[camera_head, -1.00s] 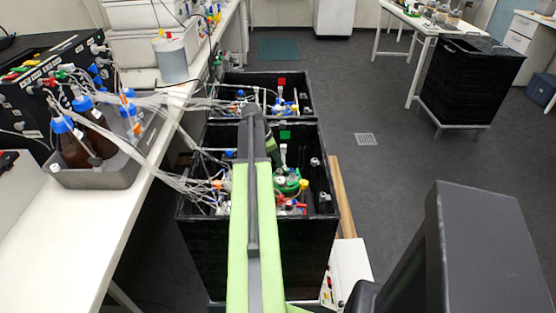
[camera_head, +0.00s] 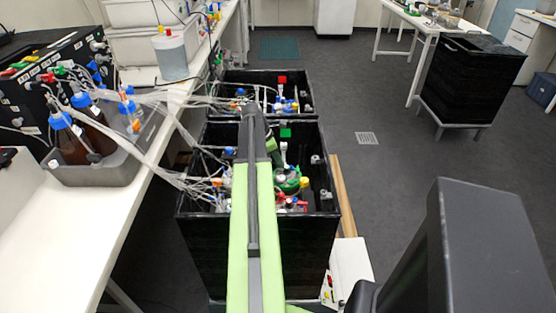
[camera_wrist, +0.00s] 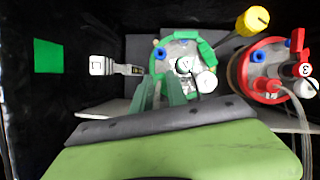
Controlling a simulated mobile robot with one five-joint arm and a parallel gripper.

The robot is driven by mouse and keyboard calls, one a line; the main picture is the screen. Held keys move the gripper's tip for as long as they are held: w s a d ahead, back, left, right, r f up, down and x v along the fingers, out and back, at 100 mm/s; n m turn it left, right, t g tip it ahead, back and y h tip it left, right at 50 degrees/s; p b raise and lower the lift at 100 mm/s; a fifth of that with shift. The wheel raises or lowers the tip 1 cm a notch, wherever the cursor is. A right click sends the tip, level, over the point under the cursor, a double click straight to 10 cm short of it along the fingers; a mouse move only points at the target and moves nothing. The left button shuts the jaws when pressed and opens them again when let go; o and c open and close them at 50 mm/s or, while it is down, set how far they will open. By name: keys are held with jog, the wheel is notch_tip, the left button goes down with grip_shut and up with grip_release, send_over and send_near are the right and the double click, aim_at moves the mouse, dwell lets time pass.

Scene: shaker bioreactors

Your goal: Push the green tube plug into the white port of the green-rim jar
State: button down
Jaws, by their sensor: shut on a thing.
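A round white port (camera_wrist: 207,82) is at the lid's lower right. My gripper (camera_wrist: 163,84) has green fingers reaching the jar's lower-left edge, left of the white port. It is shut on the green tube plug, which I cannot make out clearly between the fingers. In the head view the jar (camera_head: 291,184) stands inside the near black box, and my gripper (camera_head: 275,155) is just above and left of it.
A white fitting (camera_wrist: 102,66) and a green square (camera_wrist: 47,56) are on the left side. The near black box's walls (camera_head: 327,190) enclose the jars.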

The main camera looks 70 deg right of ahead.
jog(key=shift+f+b, duration=0.45)
dwell(0.6)
jog(key=c, duration=1.2)
grip_release()
jog(key=shift+c, duration=0.2)
jog(key=p+v, duration=1.6)
jog(key=v, duration=0.1)
jog(key=shift+r, duration=0.2)
jog(key=shift+a, duration=0.1)
